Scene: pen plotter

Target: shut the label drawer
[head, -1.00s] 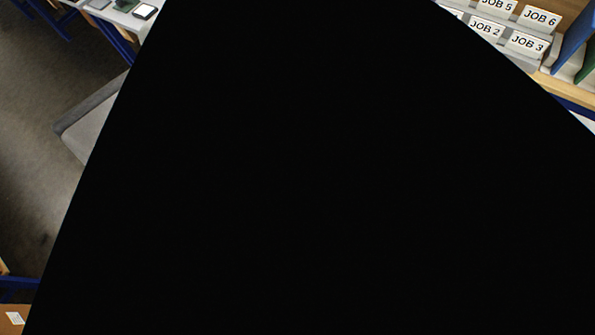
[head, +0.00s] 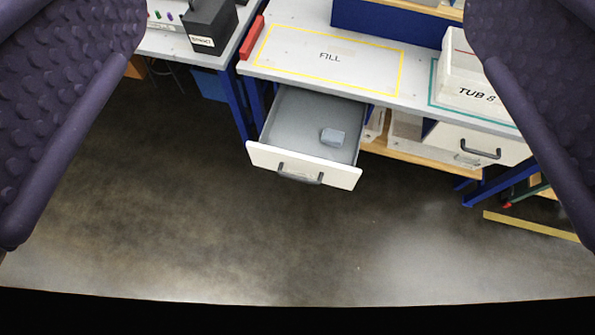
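One drawer (head: 275,158) under the bench stands pulled out in the head view, left of centre. It has a white front, a dark bar handle (head: 300,176) and a grey inside with a small grey-blue block (head: 333,138) in it. No label on its front is readable, so I cannot tell if it is the label drawer. A second drawer (head: 465,145) to the right, also with a dark handle, looks shut. My gripper (head: 305,170) shows as two dark purple, bumpy fingers at the left and right edges, wide apart, with nothing between them close up.
The bench top (head: 300,85) has a yellow outline marked FILL. A white tub (head: 470,80) marked TUB 8 stands at right. A black box (head: 208,25) is at upper left. The floor before the drawer is clear; a yellow strip (head: 530,226) lies at right.

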